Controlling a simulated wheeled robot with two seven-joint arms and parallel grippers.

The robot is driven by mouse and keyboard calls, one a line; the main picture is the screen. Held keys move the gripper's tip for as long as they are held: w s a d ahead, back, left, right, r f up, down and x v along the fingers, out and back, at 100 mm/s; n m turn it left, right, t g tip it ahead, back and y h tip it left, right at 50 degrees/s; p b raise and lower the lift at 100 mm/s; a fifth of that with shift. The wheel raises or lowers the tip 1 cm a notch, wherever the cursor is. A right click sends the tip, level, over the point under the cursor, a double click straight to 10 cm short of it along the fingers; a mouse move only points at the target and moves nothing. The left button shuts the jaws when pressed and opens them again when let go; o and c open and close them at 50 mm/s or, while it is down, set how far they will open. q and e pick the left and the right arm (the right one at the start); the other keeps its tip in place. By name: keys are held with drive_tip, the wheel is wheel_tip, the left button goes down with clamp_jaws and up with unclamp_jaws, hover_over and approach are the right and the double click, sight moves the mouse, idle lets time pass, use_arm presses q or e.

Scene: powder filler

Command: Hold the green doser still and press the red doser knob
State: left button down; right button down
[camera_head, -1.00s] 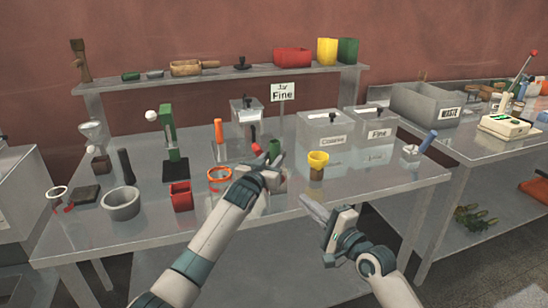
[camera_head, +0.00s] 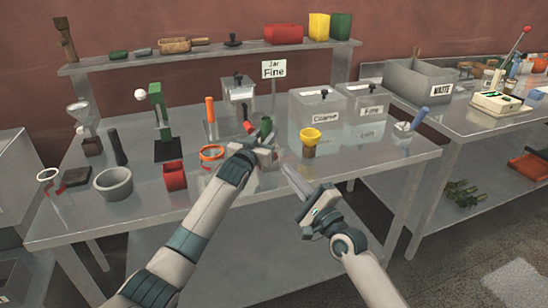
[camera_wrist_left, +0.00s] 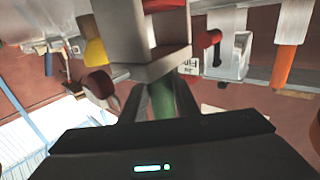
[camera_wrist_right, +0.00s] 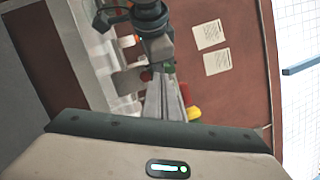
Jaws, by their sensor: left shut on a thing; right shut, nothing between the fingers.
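The green doser (camera_head: 266,126) is upright near the table's front edge, with its lower part hidden by my left gripper (camera_head: 268,146). That gripper is shut on the doser; green shows between its fingers in the left wrist view (camera_wrist_left: 172,98). The red doser knob (camera_head: 248,127) juts out on the doser's left side in the head view; it also appears in the left wrist view (camera_wrist_left: 208,38). My right gripper (camera_head: 286,169) is shut and empty, its tips in front of and right of the doser, apparently apart from the knob. Its closed fingers show in the right wrist view (camera_wrist_right: 165,103).
An orange ring (camera_head: 211,153) and a red box (camera_head: 174,176) stand left of my left gripper.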

drive_tip(key=shift+s+a+f+m+t+h, duration=0.35)
drive_tip(key=shift+s+m+t+h, duration=0.3)
drive_tip(key=shift+m+h, duration=3.3)
drive_tip(key=shift+s+a+f+m+t+h, duration=0.25)
drive_tip(key=shift+s+m+t+h, duration=0.45)
drive_tip(key=shift+m+h, duration=3.2)
drive_tip(key=shift+s+a+f+m+t+h, duration=0.5)
drive_tip(key=shift+m+h, duration=1.65)
drive_tip(key=shift+m, duration=3.5)
drive_tip(key=shift+d+r, duration=0.1)
drive_tip(key=shift+d, duration=0.1)
drive_tip(key=w+a, duration=0.2)
drive_tip(key=w, duration=0.6)
drive_tip(key=shift+w, duration=0.15)
